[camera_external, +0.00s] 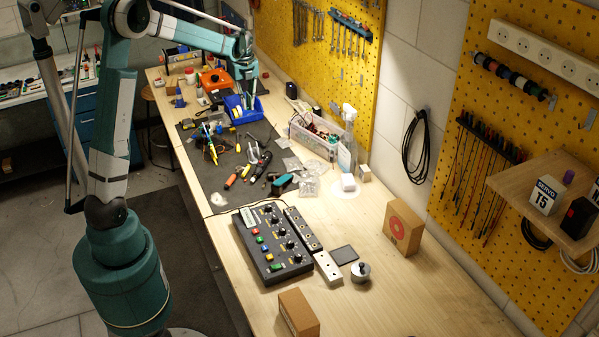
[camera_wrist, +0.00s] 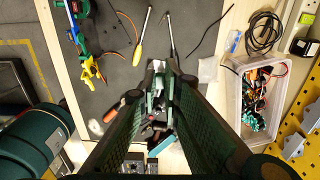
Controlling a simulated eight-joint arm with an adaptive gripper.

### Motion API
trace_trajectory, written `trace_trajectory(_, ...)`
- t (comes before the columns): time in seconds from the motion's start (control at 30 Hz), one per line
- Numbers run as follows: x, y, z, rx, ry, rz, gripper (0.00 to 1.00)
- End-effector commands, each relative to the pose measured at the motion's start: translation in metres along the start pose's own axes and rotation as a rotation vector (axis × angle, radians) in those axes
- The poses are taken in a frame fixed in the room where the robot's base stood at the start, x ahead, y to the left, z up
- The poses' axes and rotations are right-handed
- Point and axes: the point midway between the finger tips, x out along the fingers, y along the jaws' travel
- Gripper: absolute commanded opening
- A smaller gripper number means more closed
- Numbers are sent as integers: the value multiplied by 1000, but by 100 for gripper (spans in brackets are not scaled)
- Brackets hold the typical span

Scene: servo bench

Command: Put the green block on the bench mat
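I cannot clearly pick out a green block in either view. The dark bench mat (camera_external: 233,200) covers the middle of the bench in the external view; its grey surface also shows in the wrist view (camera_wrist: 195,35). My gripper (camera_external: 247,93) hangs over the far part of the mat by a blue bin. In the wrist view its two long fingers (camera_wrist: 163,72) point away from the camera and converge. Small pale and dark shapes show between them; I cannot tell whether anything is held. The fingers hide part of the scene.
Loose tools lie across the mat, including a teal-handled tool (camera_external: 283,184). A clear bin of parts (camera_external: 312,139) sits to its right. A black control box (camera_external: 258,231) and cardboard box (camera_external: 402,228) stand nearer.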

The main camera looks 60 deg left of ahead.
Motion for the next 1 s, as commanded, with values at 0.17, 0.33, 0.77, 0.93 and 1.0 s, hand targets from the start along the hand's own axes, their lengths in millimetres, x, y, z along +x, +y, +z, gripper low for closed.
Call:
trace_trajectory(0.17, 49, -1, 0, 0, 0, 0, 5)
trace_trajectory(0.33, 79, -1, 0, 0, 0, 0, 5)
trace_trajectory(0.77, 94, 0, 0, 0, 0, 0, 5)
trace_trajectory(0.93, 95, 0, 0, 0, 0, 0, 5)
trace_trajectory(1.0, 98, 0, 0, 0, 0, 0, 5)
